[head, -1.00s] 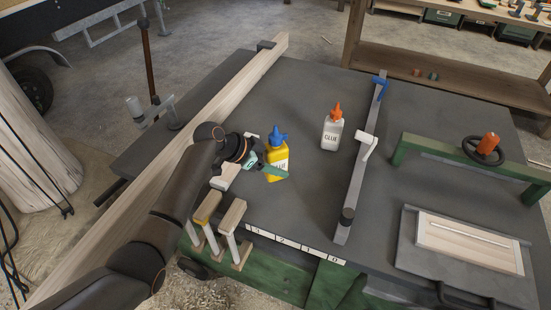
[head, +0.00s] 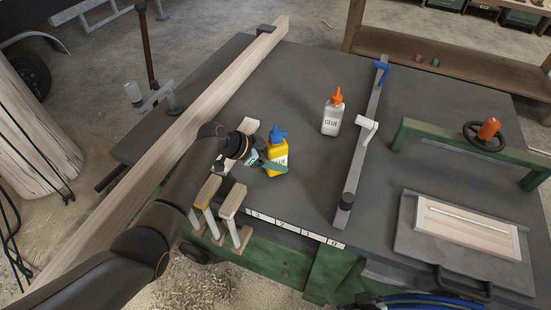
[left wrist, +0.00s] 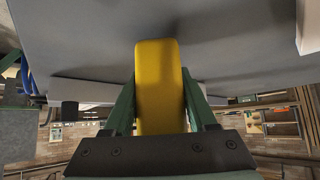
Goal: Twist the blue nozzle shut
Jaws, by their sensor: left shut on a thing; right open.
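The yellow glue bottle (head: 279,151) with the blue nozzle (head: 278,132) is upright near the left part of the dark bench top. The nozzle is on top of the bottle and nothing touches it. My left gripper (head: 270,161) has its green fingers closed around the bottle's body from the left. In the left wrist view the yellow bottle (left wrist: 158,85) fills the space between the fingers; the nozzle is not visible there. Whether the bottle's base touches the bench is unclear. My right gripper is not in view.
A white glue bottle (head: 332,117) with an orange nozzle stands right of the yellow one. A long bar clamp (head: 358,155) lies beyond it. Wooden-handled tools (head: 230,205) stand at the near left edge. A long timber (head: 190,100) runs along the left. Bench space between the bottles is clear.

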